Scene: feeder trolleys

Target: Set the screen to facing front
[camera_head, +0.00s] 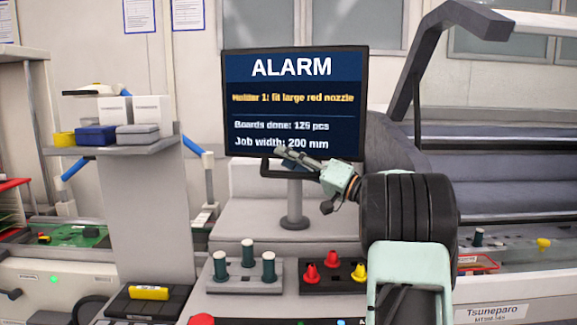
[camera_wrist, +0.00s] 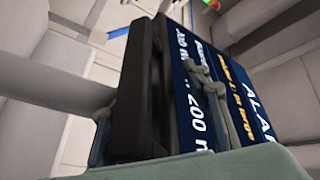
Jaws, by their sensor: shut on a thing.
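The screen (camera_head: 295,85) stands on a grey post (camera_head: 295,200) and faces me almost squarely, slightly turned. My gripper (camera_head: 283,156) reaches in from the right and is shut at the lower edge, on the handle. In the wrist view the screen (camera_wrist: 245,95) shows sideways and close, with its black frame or handle (camera_wrist: 140,90) between the fingers. The exact contact is partly hidden.
A shelf (camera_head: 120,148) with boxes stands left. A grey machine arm (camera_head: 440,40) rises at right. Open room lies between shelf and screen.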

